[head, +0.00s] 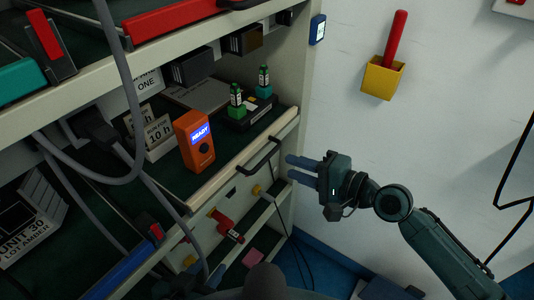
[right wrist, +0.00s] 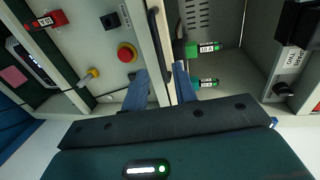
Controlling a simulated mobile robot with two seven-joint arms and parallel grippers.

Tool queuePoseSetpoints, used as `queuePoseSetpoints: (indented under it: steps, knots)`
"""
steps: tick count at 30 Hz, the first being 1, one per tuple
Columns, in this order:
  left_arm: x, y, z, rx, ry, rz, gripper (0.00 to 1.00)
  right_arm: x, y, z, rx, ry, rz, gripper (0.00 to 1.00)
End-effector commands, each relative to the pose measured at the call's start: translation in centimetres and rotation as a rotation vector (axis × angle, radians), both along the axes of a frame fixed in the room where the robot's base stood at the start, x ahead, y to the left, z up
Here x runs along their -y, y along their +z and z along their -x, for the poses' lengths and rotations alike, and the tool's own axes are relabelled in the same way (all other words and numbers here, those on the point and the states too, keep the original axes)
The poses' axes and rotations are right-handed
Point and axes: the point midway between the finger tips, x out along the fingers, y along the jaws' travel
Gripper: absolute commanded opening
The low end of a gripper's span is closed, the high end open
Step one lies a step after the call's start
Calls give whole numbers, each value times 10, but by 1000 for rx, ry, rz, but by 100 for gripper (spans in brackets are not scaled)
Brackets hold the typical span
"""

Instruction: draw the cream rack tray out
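The cream rack tray (head: 238,163) sits in the rack with its cream front edge facing out; a black bar handle (head: 262,157) is on that front. It carries an orange device (head: 195,140) reading READY and green-based vials (head: 237,100). My right gripper (head: 290,167) is open and empty, just right of the handle. In the right wrist view, the handle (right wrist: 158,40) runs between the directions of the two spread fingers (right wrist: 160,80); contact is not visible. A dark shape at the bottom of the head view may be my left gripper (head: 205,277); its fingers are unclear.
Grey cables (head: 133,120) hang across the rack's left side. Below the tray is a panel with a red emergency button (right wrist: 127,52) and a red tagged part (head: 226,225). The rack's upright post stands close beside my right gripper. A yellow wall holder (head: 382,79) is further right.

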Motion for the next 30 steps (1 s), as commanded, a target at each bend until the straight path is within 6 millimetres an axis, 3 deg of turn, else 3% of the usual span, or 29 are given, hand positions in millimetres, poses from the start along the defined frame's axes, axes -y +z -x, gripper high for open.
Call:
queuePoseSetpoints:
  steps: [6,12,25,30]
  knots:
    - [-1,-1,1,-7,-3,-12,36,-38,-8,-27,1,1,-2,28]
    - [-3,-4,1,-11,-2,-18,36,-59,-14,-43,1,1,0,28]
    - [-4,0,-1,-3,0,-18,36,-67,-16,-48,2,1,2,28]
    - [-4,2,-2,2,1,-17,36,-66,-16,-48,2,1,2,14]
